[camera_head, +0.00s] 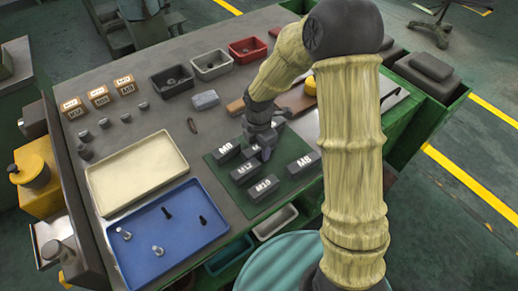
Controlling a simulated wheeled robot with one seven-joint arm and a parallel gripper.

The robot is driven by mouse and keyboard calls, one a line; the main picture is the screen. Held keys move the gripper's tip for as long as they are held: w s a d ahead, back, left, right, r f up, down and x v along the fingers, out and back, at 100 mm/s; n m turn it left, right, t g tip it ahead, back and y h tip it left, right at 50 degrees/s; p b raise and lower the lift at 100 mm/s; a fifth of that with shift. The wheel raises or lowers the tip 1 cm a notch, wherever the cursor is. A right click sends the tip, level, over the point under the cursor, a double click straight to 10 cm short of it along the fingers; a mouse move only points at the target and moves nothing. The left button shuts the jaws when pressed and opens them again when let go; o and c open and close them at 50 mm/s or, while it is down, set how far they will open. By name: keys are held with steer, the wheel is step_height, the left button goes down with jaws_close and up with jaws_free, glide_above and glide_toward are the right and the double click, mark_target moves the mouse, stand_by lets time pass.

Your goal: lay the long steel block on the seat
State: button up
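Several dark grey steel blocks with white size marks lie on a green mat (216,170). They include an M8 block (226,151), an M10 block (244,172), one at the front (264,188) and one at the right (304,163). I cannot tell which is the long one; they look alike in length at this size. My gripper (265,150) points down among them, over the mat's back part. Its fingertips are small and dark, so its opening is unclear. A round teal ribbed top (280,268) at the bottom may be the seat, partly hidden by my arm.
A cream tray (136,174) and a blue tray (170,245) with several bolts lie left of the mat. Black (171,81), grey (211,66) and red bins (247,50) stand behind. Wooden cubes (99,97) are at the back left.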

jaws_close()
steer(key=shift+w+r, duration=0.1)
steer(key=shift+r, duration=0.05)
step_height(320, 180, up, 10)
steer(key=shift+f, duration=0.1)
stand_by(0.4)
stand_by(0.3)
